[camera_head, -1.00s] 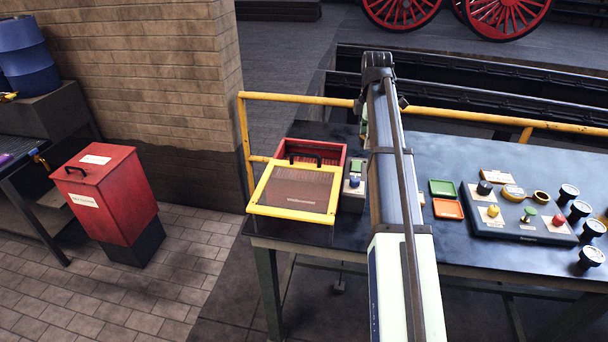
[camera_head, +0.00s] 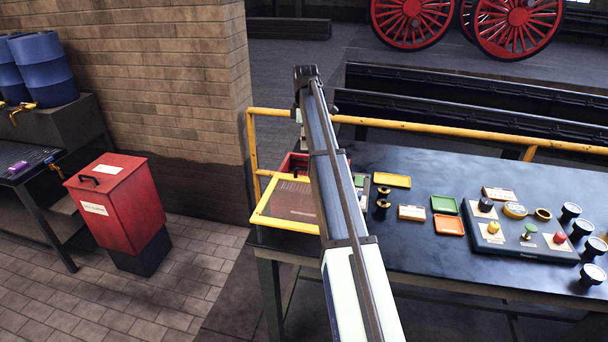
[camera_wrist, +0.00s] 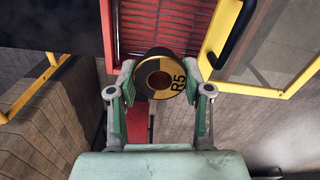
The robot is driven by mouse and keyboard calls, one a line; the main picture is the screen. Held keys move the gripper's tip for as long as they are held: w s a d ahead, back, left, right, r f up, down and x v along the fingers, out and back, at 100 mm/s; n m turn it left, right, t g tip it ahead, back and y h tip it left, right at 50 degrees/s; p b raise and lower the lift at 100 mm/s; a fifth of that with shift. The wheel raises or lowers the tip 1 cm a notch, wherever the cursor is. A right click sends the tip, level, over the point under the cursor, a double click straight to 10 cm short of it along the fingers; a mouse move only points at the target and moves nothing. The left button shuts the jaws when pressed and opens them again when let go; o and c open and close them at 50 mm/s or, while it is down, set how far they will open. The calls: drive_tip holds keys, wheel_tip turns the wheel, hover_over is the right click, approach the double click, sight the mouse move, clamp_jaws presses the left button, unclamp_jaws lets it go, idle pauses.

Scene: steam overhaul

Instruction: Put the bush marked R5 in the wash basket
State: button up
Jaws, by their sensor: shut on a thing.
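The bush marked R5 (camera_wrist: 158,76) is a round yellow-and-black piece with a dark red centre, seen in the wrist view. My gripper (camera_wrist: 160,82) is shut on it, with a green finger at each side. Behind the bush in the wrist view is a red slatted box (camera_wrist: 157,25), seemingly the wash basket. Its yellow-framed mesh lid (camera_wrist: 280,50) with a black handle is beside it. In the head view the yellow-framed lid (camera_head: 284,205) and a bit of the red box (camera_head: 291,164) show left of my arm, which hides the gripper and bush.
On the dark bench (camera_head: 420,255) stand a yellow tray (camera_head: 392,180), a green tray (camera_head: 444,204), an orange tray (camera_head: 450,225) and a board of coloured knobs (camera_head: 517,240). A yellow rail (camera_head: 440,130) runs behind. A red bin (camera_head: 118,205) stands on the floor at left.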

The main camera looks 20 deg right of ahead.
wheel_tip(320, 180, down, 14)
drive_tip(key=p, duration=0.3)
drive_tip(key=shift+f, duration=0.15)
drive_tip(key=o, duration=1.4)
drive_tip(key=shift+c, duration=0.2)
wheel_tip(320, 180, up, 12)
drive_tip(key=b, duration=0.2)
drive_tip(key=shift+b, duration=0.4)
